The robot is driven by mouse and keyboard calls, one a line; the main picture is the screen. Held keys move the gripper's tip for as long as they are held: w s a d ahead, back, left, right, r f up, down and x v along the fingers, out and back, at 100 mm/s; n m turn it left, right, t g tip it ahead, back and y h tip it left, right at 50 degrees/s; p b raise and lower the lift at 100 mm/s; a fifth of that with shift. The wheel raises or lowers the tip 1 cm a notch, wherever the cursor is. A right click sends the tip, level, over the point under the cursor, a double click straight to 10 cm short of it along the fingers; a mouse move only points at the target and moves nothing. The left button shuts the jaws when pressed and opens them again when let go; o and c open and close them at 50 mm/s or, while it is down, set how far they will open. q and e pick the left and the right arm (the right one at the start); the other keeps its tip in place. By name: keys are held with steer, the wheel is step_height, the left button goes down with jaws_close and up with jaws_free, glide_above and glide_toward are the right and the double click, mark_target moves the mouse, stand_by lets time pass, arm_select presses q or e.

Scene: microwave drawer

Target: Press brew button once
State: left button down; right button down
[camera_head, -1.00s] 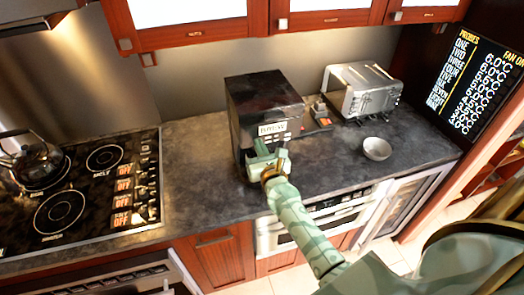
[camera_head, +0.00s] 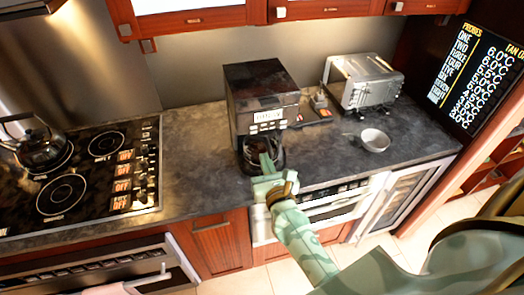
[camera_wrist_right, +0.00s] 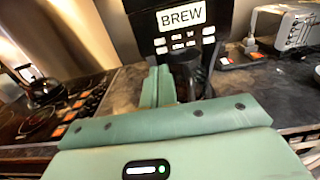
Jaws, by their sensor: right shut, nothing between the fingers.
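The black coffee machine (camera_head: 262,85) stands on the counter against the back wall. Its white BREW label (camera_head: 268,116) and a row of buttons (camera_head: 267,127) show on its front; in the right wrist view the label (camera_wrist_right: 181,16) is at the top, with small buttons (camera_wrist_right: 180,45) below it. The glass carafe (camera_head: 279,156) sits under the panel. My right gripper (camera_head: 267,161) is shut and empty, in front of the carafe and below the button panel, overlapping the carafe in view. Its fingers (camera_wrist_right: 158,87) are together in the wrist view. My left gripper is not in view.
A silver toaster oven (camera_head: 362,82) and a white bowl (camera_head: 375,140) stand to the right. A kettle (camera_head: 40,148) sits on the black cooktop (camera_head: 95,185) at left. The counter between cooktop and machine is clear. Cabinets hang above.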

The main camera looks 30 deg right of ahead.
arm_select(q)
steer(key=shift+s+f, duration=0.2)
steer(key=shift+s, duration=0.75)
arm_select(e)
steer(key=shift+v, duration=1.25)
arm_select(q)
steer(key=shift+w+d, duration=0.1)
arm_select(e)
steer(key=shift+s+r, duration=0.1)
steer(key=shift+s, duration=0.05)
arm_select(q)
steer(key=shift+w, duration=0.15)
